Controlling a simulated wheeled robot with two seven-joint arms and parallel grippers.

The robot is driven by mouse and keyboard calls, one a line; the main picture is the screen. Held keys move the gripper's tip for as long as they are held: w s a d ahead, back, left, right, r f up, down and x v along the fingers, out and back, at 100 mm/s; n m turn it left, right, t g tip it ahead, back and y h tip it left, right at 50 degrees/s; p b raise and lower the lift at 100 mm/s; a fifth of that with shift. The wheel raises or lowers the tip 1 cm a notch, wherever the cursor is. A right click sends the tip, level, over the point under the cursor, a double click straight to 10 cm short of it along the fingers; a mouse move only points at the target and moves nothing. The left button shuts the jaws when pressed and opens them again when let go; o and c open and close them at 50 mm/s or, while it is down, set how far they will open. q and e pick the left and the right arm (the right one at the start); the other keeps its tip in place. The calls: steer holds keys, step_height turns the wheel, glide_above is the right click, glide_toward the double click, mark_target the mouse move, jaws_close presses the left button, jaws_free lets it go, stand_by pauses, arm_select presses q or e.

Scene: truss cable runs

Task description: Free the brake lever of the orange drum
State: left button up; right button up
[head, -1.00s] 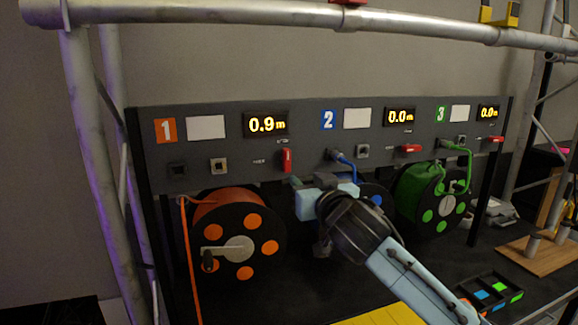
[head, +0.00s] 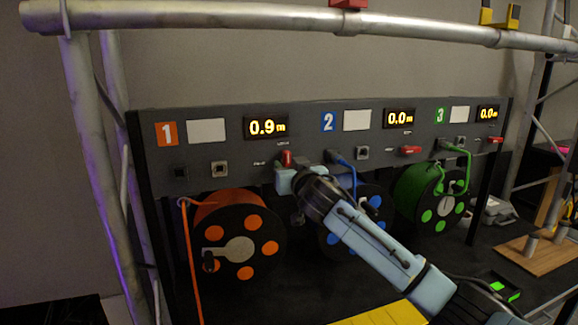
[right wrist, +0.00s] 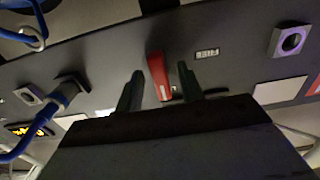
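The orange drum (head: 238,240) stands under panel section 1, with orange cable wound on it and a grey crank on its face. Its red brake lever (head: 287,158) is on the panel at the upper right of the drum and stands about upright. My right gripper (head: 286,170) is at this lever and hides its lower part in the head view. In the right wrist view the open fingers (right wrist: 160,76) stand on either side of the red lever (right wrist: 158,77), with gaps visible. My left gripper is not in view.
The blue drum (head: 340,238) is partly behind my right arm, with a blue cable (head: 348,172) plugged in above. The green drum (head: 432,198) is further right. Two other red levers (head: 410,150) lie level. A scaffold tube (head: 280,18) crosses above.

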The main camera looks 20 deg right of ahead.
steer(key=shift+c, duration=0.5)
jaws_close()
steer(key=shift+n+p, duration=4.8)
steer(key=shift+n, duration=4.2)
steer(key=shift+f, duration=0.1)
